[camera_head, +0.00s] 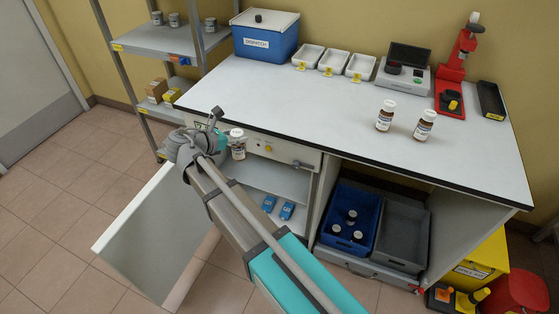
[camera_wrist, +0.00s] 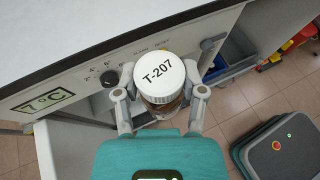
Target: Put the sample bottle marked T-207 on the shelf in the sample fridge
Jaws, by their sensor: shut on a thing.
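The sample bottle marked T-207 (camera_wrist: 158,78) has a white lid and a brown body. My gripper (camera_wrist: 161,94) is shut on it, one finger on each side. In the head view the bottle (camera_head: 238,146) is held at my gripper (camera_head: 226,141), in front of the fridge's control panel. The sample fridge is under the worktop, and its door (camera_head: 150,240) stands open to the left. Its white shelf (camera_head: 277,180) is partly hidden by my arm. In the wrist view the fridge panel (camera_wrist: 82,85) shows a 7 °C display.
Two blue items (camera_head: 286,211) lie low in the fridge. Two brown bottles (camera_head: 385,115) stand on the worktop (camera_head: 310,108). A blue crate (camera_head: 336,205) with several bottles and a grey crate (camera_head: 402,235) sit right of the fridge. The worktop edge overhangs near my gripper.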

